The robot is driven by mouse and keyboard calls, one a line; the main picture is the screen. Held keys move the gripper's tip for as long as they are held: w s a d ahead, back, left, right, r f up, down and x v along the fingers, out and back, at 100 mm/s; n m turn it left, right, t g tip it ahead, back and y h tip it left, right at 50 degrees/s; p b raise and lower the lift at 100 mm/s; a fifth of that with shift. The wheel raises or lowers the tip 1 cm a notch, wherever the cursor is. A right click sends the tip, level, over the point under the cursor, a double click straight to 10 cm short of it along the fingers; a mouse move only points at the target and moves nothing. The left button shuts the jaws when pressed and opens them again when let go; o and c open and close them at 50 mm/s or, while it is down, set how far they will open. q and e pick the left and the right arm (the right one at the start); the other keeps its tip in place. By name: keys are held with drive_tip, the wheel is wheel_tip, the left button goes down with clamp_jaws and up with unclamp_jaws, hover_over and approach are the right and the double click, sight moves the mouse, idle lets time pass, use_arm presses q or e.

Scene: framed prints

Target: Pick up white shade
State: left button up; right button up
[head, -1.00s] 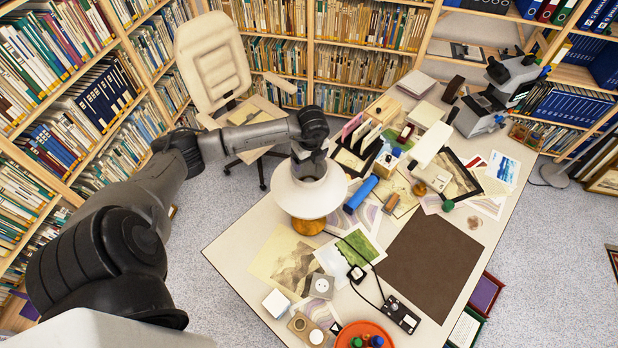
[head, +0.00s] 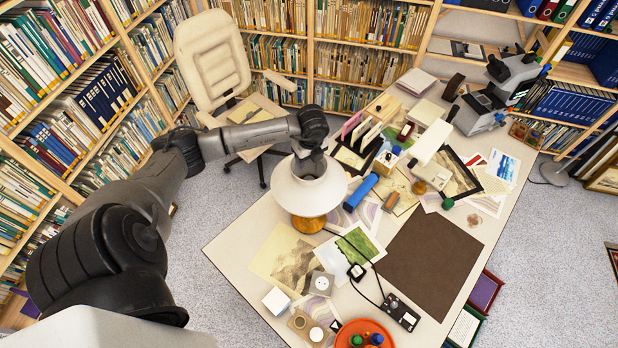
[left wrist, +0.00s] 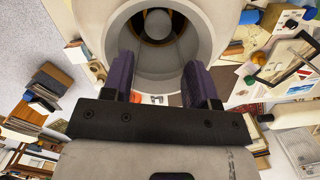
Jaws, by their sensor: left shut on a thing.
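The white shade (head: 303,198) is a wide, cone-like lamp shade over an amber lamp base (head: 308,224) on the table. My left gripper (head: 310,172) comes down from above at the top of the shade. In the left wrist view, the shade (left wrist: 88,22) shows as a pale ring with a round bulb (left wrist: 158,24) inside its opening. The two fingers of my left gripper (left wrist: 160,78) stand apart at the near part of that opening, and the gripper is shut on the shade. Finger contact is partly hidden. My right gripper is not in view.
The table (head: 240,250) is crowded with prints, papers and small tools. A blue roll (head: 361,193) lies close right of the shade. An orange dish (head: 365,333) is at the front, and a microscope (head: 490,100) stands at the back right. A chair (head: 213,62) stands behind the arm.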

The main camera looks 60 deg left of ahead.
use_arm(q)
clamp_jaws()
drive_tip(key=shift+r, duration=0.1)
